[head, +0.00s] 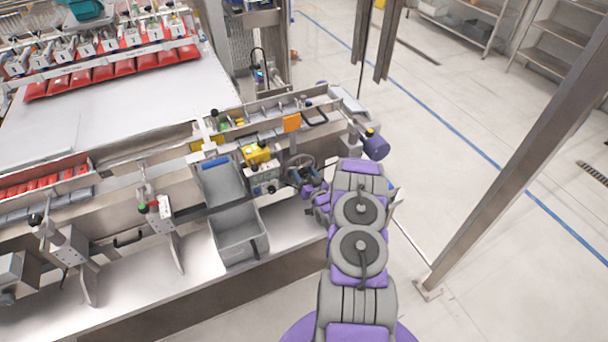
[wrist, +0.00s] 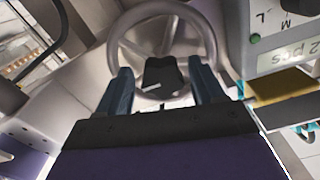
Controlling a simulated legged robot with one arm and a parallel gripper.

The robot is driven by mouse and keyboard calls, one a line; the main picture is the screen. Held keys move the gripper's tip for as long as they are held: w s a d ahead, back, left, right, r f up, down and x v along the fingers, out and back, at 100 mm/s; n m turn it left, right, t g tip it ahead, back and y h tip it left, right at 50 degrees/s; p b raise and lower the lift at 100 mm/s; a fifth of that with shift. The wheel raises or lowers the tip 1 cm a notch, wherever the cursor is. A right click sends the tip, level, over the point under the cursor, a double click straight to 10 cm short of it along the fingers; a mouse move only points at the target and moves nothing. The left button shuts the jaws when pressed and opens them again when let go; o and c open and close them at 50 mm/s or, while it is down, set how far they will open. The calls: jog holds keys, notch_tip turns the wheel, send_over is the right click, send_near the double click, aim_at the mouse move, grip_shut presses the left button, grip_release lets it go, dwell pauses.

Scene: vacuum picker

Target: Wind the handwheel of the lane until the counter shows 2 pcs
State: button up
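The handwheel (wrist: 162,8) is a grey ring with a dark hub, straight ahead of my gripper in the wrist view. In the head view the handwheel (head: 300,166) is small and partly hidden by my arm. My gripper (wrist: 163,78) has its two blue fingers spread apart, overlapping the lower left and lower right of the ring in the picture. I cannot tell whether they touch it. The counter (wrist: 288,54), on a pale box right of the wheel, reads "2 pcs". In the head view that box (head: 264,179) stands left of the wheel, its text too small to read.
A grey bin (head: 239,232) stands left of the wheel on the machine's front. A purple-ended cylinder (head: 375,147) sticks out at the right end of the lane. A steel post (head: 510,150) rises on the right.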

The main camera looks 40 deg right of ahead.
jog(key=shift+o, duration=0.2)
jog(key=p+v, duration=0.2)
jog(key=v, duration=1.5)
jog(key=shift+s, duration=0.15)
jog(key=shift+f, duration=0.1)
